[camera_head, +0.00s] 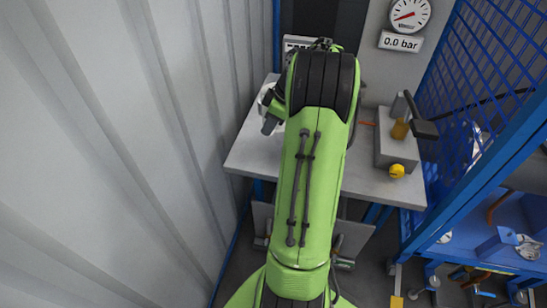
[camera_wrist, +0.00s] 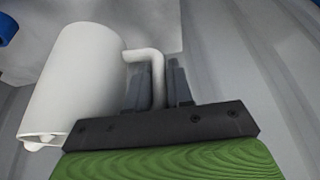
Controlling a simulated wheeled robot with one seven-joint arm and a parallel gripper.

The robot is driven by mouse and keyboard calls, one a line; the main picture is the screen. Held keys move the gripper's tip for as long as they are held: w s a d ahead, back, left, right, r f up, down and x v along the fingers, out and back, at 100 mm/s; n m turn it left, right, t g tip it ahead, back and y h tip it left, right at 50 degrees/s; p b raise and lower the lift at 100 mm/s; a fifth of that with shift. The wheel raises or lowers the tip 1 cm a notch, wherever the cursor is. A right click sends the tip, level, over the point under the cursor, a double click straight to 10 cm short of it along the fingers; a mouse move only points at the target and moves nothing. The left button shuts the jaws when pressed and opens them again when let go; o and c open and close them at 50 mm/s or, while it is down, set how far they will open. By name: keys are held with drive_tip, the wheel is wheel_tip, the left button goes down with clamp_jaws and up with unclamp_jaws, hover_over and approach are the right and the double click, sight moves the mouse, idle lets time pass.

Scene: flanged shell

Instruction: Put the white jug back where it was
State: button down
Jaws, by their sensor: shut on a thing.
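The white jug (camera_wrist: 75,85) fills the left of the wrist view, with its handle (camera_wrist: 157,75) reaching right between the two dark fingers of my gripper (camera_wrist: 158,85). My gripper is shut on the handle. In the head view my gripper (camera_head: 272,112) is partly hidden behind my green arm, at the left part of the grey bench (camera_head: 250,155). A little of the white jug (camera_head: 266,95) shows beside it. I cannot tell whether the jug touches the bench.
A grey block (camera_head: 396,152) with an amber item stands on the bench's right side, with a yellow ball-like thing (camera_head: 397,171) near it. A corrugated wall (camera_head: 120,130) runs close on the left. A blue mesh frame (camera_head: 480,75) bounds the right. A pressure gauge (camera_head: 409,13) hangs behind.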

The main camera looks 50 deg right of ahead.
wheel_tip(320, 180, down, 10)
drive_tip(key=b, duration=0.3)
drive_tip(key=shift+f, duration=0.1)
drive_tip(key=c, duration=1)
unclamp_jaws()
